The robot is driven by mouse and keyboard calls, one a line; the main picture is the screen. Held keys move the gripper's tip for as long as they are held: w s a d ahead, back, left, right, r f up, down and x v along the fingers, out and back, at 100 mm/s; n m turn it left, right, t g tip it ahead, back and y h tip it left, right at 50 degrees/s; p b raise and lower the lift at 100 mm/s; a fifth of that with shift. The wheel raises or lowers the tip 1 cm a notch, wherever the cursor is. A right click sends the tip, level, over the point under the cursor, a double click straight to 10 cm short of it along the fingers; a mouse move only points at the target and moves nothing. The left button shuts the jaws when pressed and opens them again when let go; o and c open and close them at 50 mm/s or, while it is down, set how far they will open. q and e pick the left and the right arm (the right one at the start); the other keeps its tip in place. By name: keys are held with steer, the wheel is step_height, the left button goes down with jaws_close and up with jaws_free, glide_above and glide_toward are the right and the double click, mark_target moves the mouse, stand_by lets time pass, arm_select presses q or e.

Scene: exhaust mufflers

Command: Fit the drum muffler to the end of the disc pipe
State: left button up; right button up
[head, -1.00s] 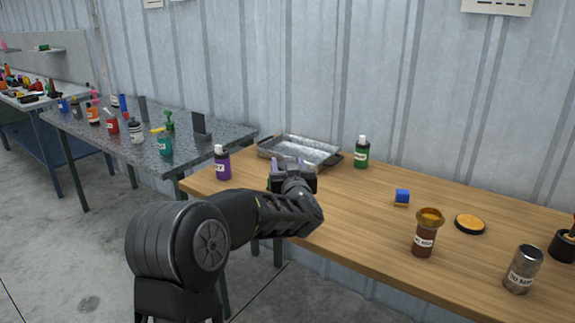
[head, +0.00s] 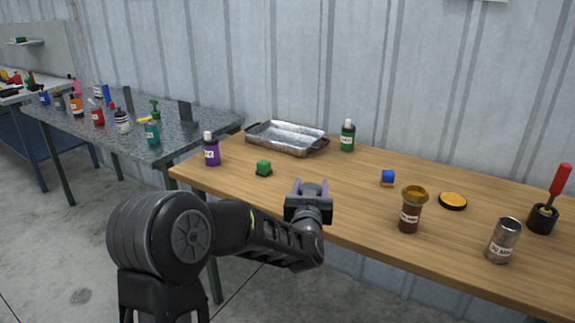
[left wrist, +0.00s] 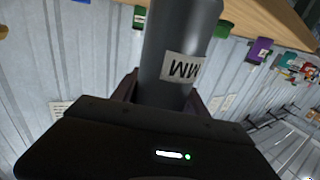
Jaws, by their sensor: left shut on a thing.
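My left gripper (head: 311,188) is over the front part of the wooden table, its two purplish fingers pointing up in the head view. In the left wrist view it is shut on a grey cylinder (left wrist: 178,40) with a white label of partly visible letters. In the head view my gripper hides this cylinder. I cannot tell whether it is the drum muffler or a pipe. A silver labelled can (head: 503,242) stands upright at the table's right front. No part is clearly recognisable as the disc pipe. My right gripper is not in view.
A grey table (head: 180,150) stands left.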

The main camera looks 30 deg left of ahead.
arm_select(q)
steer(key=s+d+f+m+t+h, duration=0.1)
steer(key=s+d+f+m+h, duration=0.1)
steer(key=d+f+h, duration=0.2)
steer(key=s+d+f+m+h, duration=0.3)
steer(key=d+f, duration=0.6)
steer(key=d, duration=0.5)
steer(key=shift+s+f+t+h, duration=0.25)
steer(key=shift+f+t+h, duration=0.1)
steer(key=shift+t+h, duration=0.05)
